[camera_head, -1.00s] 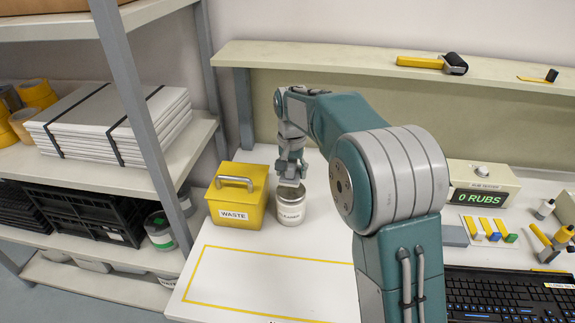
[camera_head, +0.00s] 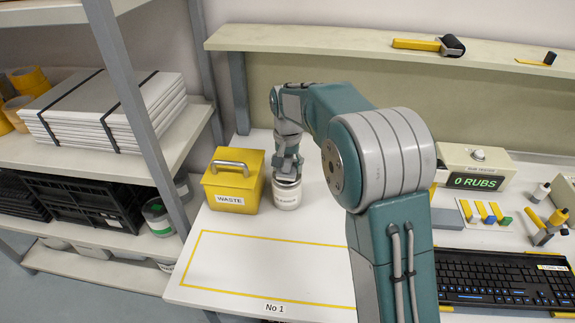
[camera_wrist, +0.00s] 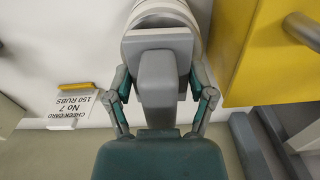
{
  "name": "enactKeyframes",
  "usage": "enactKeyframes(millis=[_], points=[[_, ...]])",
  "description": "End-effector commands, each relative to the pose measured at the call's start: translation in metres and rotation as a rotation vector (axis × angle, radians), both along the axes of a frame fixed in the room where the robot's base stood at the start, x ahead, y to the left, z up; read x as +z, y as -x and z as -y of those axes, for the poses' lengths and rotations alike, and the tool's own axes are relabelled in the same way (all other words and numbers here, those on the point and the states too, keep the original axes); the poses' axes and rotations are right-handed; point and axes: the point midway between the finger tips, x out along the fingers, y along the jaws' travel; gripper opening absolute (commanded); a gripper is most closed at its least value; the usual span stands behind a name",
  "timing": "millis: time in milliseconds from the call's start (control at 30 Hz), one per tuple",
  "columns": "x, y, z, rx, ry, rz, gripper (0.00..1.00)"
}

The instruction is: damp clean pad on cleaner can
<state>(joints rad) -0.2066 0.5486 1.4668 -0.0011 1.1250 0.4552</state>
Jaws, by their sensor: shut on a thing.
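The white cleaner can (camera_head: 287,199) stands on the white table, right beside the yellow waste bin (camera_head: 222,189). My gripper (camera_head: 287,172) is directly over the can, its tip at the can's opening and hiding much of the top. In the wrist view my gripper (camera_wrist: 160,82) is shut on a grey piece (camera_wrist: 158,45), which looks like the pad with its grip. The can's pale rim (camera_wrist: 165,10) shows just behind that piece. Whether the pad touches the can's top or is damp cannot be told.
The waste bin (camera_wrist: 268,50) is close by the gripper. A yellow-outlined empty area (camera_head: 265,268) lies in front. A keyboard (camera_head: 505,278), a counter reading 0 RUBS (camera_head: 475,182) and small tools are at right.

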Motion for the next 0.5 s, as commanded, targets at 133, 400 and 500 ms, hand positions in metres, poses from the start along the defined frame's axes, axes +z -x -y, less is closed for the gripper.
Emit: enactKeyframes(millis=[133,400,500], points=[[-0.0003,0.0,-0.0002,0.0,0.0,0.0,0.13],[-0.0028,0.0,0.0005,0.0,0.0,-0.001,0.13],[-0.0038,0.0,0.0007,0.0,-0.001,-0.001,0.13]])
